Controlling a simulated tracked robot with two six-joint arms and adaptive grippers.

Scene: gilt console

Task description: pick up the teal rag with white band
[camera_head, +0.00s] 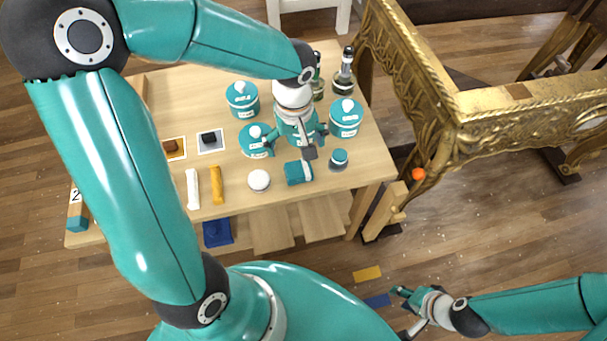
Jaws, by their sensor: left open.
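The teal rag with the white band (293,174) lies near the front edge of the wooden table, right of a round white-topped item. The band shows at its right end. My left gripper (304,149) is over the table, just above and behind the rag in the picture, with its dark fingertip close to the rag's upper edge. It is open, and the rag lies apart from any closed grip; whether a finger touches it I cannot tell. My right gripper (400,313) is low at the right, away from the table, with its fingers spread and empty.
Teal canisters (345,117) stand around my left gripper, with bottles (344,75) behind. A small teal-lidded jar (338,159) is right of the rag. A white roll (192,188) and a yellow roll (216,185) lie left. A gilt console (480,104) stands right.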

